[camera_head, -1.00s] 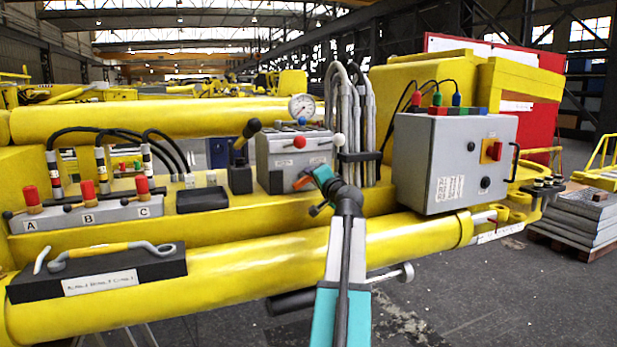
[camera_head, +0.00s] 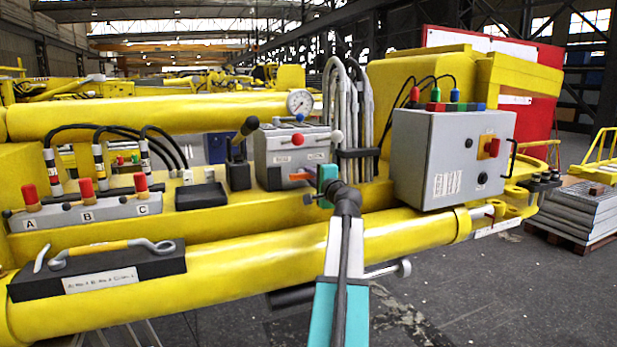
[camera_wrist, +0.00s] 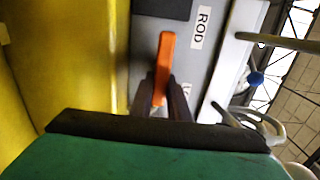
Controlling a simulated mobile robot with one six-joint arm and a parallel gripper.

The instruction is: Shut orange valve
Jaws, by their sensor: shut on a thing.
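The orange valve (camera_head: 300,176) is a small lever low on the front of the grey valve block (camera_head: 272,157). In the head view it lies about level, pointing left from my gripper (camera_head: 318,178). In the wrist view the orange valve (camera_wrist: 165,62) stands upright in the picture, beside the "ROD" label (camera_wrist: 201,28). The dark fingers of my gripper (camera_wrist: 165,98) are shut on its near end. The teal gripper body hides part of the block's lower right corner in the head view.
A pressure gauge (camera_head: 299,103) and levers with red and white knobs top the block. Grey hoses (camera_head: 350,110) rise to its right, beside a grey control box (camera_head: 452,160).

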